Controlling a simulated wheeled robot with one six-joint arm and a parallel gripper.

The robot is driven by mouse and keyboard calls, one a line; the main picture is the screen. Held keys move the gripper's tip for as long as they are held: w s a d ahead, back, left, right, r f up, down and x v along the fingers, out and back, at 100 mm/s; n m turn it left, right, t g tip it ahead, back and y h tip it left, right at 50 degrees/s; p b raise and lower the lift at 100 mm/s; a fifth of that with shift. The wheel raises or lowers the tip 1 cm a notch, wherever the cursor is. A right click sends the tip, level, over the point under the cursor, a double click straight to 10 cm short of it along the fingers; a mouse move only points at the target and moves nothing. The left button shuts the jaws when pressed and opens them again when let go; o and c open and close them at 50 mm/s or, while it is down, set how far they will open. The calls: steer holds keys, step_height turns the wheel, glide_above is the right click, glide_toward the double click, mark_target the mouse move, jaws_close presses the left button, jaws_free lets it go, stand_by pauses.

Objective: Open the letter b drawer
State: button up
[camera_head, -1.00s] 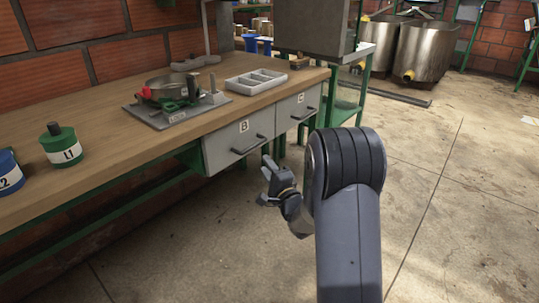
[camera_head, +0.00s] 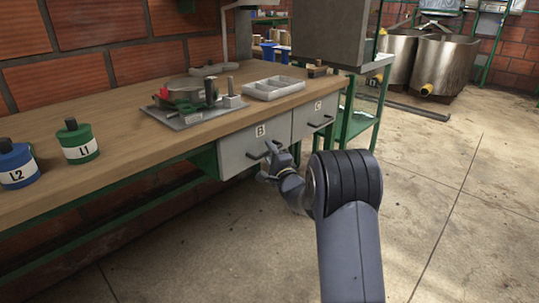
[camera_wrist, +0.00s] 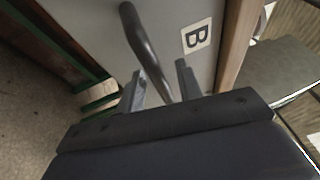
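The grey drawer marked B (camera_head: 235,150) is closed under the wooden workbench. Its label and front (camera_wrist: 196,37) also show in the wrist view. Its dark bar handle (camera_wrist: 140,38) runs slanted across the wrist view, and its lower end passes between my two fingers. My gripper (camera_head: 268,160) is in front of the drawer at its handle. In the wrist view my gripper (camera_wrist: 161,82) is open, with a visible gap between each finger and the handle.
A second grey drawer marked C (camera_head: 314,115) sits to the right of drawer B. On the workbench (camera_head: 130,135) stand a green bottle L1 (camera_head: 77,143), a blue bottle L2 (camera_head: 15,165), a metal fixture and a grey tray (camera_head: 273,89). The floor in front is clear.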

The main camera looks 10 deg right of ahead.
steer(key=shift+c, duration=0.4)
jaws_close()
